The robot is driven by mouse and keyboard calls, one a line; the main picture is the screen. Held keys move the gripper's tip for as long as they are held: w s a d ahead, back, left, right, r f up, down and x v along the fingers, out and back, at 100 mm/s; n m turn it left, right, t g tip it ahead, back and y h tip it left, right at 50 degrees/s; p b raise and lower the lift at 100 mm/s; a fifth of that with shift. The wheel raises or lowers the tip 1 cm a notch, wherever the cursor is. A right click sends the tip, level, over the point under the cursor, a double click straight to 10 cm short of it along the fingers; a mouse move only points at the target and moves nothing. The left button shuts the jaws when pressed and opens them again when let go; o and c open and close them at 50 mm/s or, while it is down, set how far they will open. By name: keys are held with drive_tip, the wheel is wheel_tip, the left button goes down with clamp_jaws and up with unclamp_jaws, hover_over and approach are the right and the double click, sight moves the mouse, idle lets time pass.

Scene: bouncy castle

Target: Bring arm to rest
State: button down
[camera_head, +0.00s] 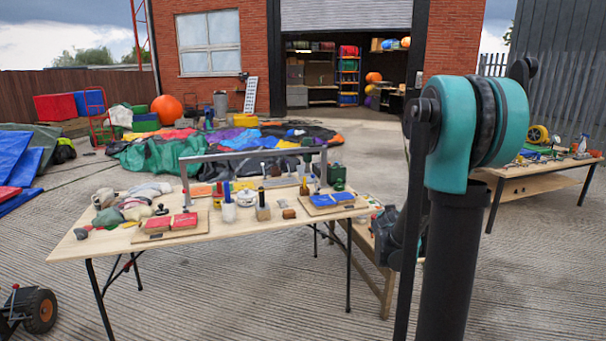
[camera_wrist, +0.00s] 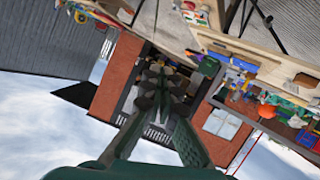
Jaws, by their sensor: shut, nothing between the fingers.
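My arm stands at the right of the head view, with a teal and black joint (camera_head: 478,135) raised on a dark upright link. My gripper (camera_wrist: 163,80) shows in the wrist view, its two dark green fingers drawn together at the tips with nothing between them. In the wrist view the scene is turned over, with sky below and tables above. I cannot make out the fingertips in the head view.
A wooden folding table (camera_head: 85,247) with tools and red and blue blocks stands ahead. A second table (camera_head: 510,170) is at the right behind my arm. A small wheeled thing (camera_head: 38,311) sits at lower left. Open paving (camera_head: 220,300) lies in front.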

drive_tip(key=s+a+f+g+y, duration=0.1)
drive_tip(key=s+a+f+g, duration=0.2)
drive_tip(key=s, duration=0.8)
drive_tip(key=s+a+f+n+g+y, duration=0.1)
drive_tip(key=s+a+f, duration=0.4)
drive_tip(key=s, duration=0.6)
drive_tip(key=s+a+f+g+y, duration=0.3)
drive_tip(key=s+a+f+g, duration=0.1)
drive_tip(key=s, duration=0.7)
drive_tip(key=shift+s+a+f+g, duration=0.15)
drive_tip(key=shift+a+f+g, duration=0.15)
drive_tip(key=shift+a+f, duration=0.2)
